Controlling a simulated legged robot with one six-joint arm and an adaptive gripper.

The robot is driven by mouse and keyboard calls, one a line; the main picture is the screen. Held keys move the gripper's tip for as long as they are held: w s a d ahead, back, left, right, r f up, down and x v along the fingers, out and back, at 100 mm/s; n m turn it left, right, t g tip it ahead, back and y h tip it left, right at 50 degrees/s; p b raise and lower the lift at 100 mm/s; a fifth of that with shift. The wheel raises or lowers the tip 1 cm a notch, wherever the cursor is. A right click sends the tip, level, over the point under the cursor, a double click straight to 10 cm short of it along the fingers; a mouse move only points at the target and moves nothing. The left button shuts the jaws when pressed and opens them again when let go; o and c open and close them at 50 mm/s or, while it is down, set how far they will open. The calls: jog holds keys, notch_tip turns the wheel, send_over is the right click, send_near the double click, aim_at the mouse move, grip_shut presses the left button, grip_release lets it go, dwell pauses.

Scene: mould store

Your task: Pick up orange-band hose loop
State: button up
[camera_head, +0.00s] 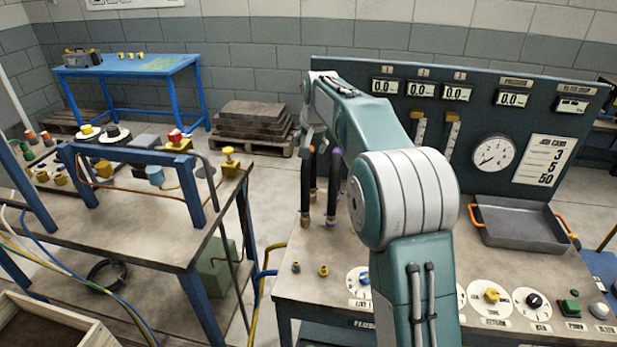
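Dark hose loops stand upright on the left part of the test bench, below the end of my arm. The left one (306,190) shows a small orange mark near its top, partly covered by my gripper. Another dark hose (332,190) beside it carries a purple band near its top. Brass-coloured fittings show at their feet. My gripper (309,138) points down at the tops of the hoses, very close to the left one. Its fingers are small and partly hidden by the wrist, so I cannot tell whether they touch or grip the hose.
The bench's back panel (465,130) carries displays and a gauge. A grey tray (520,225) with orange handles sits at the bench's right. Knobs line the front edge. A workbench (140,235) with a blue frame stands left, across a narrow floor gap. Stacked plates (253,120) lie on a pallet behind.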

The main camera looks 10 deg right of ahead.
jog(key=x, duration=0.4)
jog(key=shift+w+f, duration=0.15)
jog(key=shift+w, duration=0.05)
grip_shut()
notch_tip(320, 180, up, 10)
jog(key=shift+r, duration=0.1)
dwell(0.4)
